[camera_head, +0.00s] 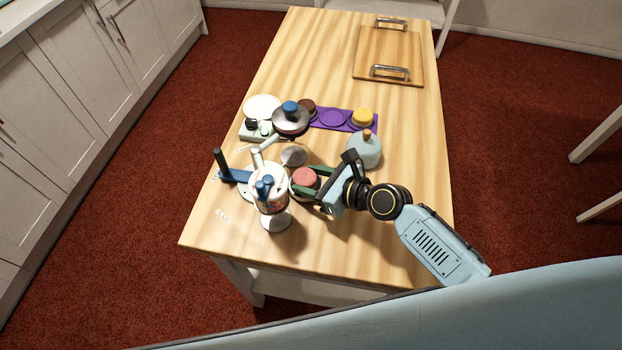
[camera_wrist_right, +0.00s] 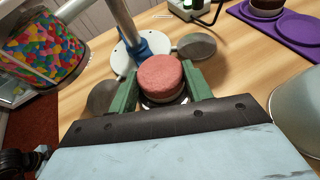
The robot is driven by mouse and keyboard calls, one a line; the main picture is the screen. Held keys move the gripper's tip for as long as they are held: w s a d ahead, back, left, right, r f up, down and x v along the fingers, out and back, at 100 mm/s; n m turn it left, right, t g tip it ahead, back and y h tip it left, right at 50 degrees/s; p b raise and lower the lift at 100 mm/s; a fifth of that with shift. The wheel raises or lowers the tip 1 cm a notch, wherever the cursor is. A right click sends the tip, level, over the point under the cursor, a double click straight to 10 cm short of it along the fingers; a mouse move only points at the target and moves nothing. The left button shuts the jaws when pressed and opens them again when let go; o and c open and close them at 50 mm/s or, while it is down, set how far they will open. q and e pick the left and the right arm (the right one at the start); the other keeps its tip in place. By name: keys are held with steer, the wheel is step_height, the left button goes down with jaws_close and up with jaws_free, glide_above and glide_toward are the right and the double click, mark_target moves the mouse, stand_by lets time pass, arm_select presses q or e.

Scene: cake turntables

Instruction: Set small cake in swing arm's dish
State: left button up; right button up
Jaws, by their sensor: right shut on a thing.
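The small cake (camera_head: 304,177), round and pink on top with a pale lower layer, is between the green fingers of my right gripper (camera_head: 306,184). The right wrist view shows the cake (camera_wrist_right: 161,76) upright, with the fingers (camera_wrist_right: 160,88) shut on its sides. A dark, shiny rim shows under the cake's near side; I cannot tell whether they touch. The swing-arm stand has a white round base (camera_wrist_right: 128,52), a blue collar and a metal post. Grey round dishes lie beside it, one behind the cake (camera_wrist_right: 197,46) and one to its left (camera_wrist_right: 103,97). My left gripper is not in view.
A grey-blue domed thing (camera_head: 365,152) stands close to my right gripper. Behind are a lidded pan (camera_head: 290,122), a purple tray (camera_head: 331,118) and a yellow cake (camera_head: 362,117).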

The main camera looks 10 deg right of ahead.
steer(key=o, duration=0.9)
steer(key=shift+f, duration=0.15)
steer(key=shift+o, duration=0.2)
steer(key=shift+r, duration=0.2)
steer(key=p+v, duration=0.2)
steer(key=v, duration=1)
